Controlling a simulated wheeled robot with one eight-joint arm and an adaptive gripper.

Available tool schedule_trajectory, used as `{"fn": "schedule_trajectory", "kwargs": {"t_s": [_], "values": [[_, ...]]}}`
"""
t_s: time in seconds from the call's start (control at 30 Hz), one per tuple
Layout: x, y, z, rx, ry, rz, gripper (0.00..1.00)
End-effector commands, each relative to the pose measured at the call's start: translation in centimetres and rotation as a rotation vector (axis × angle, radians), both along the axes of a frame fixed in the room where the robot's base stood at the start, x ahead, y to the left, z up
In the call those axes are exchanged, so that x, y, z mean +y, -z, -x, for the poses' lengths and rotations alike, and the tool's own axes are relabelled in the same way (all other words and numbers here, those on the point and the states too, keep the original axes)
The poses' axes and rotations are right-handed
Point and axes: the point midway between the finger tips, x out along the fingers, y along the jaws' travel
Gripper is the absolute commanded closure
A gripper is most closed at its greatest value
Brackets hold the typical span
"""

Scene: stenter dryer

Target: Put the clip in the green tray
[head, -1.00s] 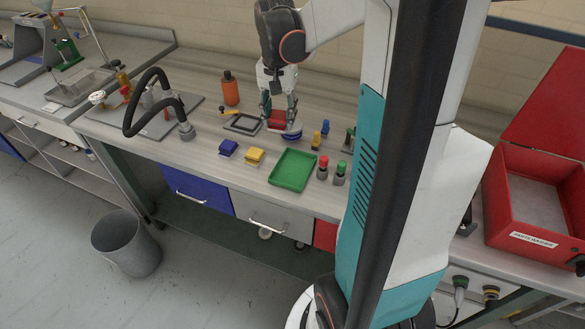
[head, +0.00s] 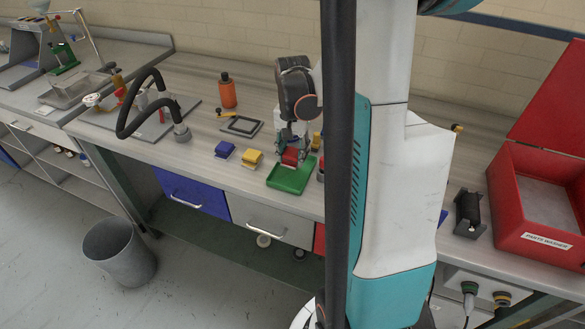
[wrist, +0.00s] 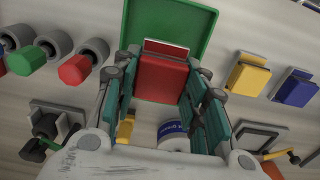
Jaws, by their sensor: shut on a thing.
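My gripper (head: 291,150) is shut on a red clip (wrist: 162,76), with the fingers on both sides of it in the wrist view. The red clip also shows in the head view (head: 290,157), just below the fingers. The green tray (head: 284,184) lies on the workbench near its front edge. The clip is over the tray's rear part in the head view, and overlaps the tray (wrist: 198,18) in the wrist view. I cannot tell whether it touches the tray floor. The tray looks empty otherwise.
A yellow clip (head: 252,158) and a blue clip (head: 224,149) sit left of the tray. Red (wrist: 75,68) and green (wrist: 26,60) capped parts stand on its other side. A blue-and-white round item (wrist: 173,131) is behind the gripper. An orange bottle (head: 227,91) stands farther back.

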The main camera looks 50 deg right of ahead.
Motion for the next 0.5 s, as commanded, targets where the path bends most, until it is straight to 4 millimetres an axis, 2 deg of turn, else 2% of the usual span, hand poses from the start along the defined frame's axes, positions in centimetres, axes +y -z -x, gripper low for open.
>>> {"fn": "schedule_trajectory", "kwargs": {"t_s": [0.17, 0.4, 0.5], "values": [[0.0, 1.1, 0.0, 0.0, 0.0, 0.0, 0.91], [0.0, 4.4, 0.0, 0.0, 0.0, 0.0, 0.91], [0.0, 4.8, 0.0, 0.0, 0.0, 0.0, 0.91]]}}
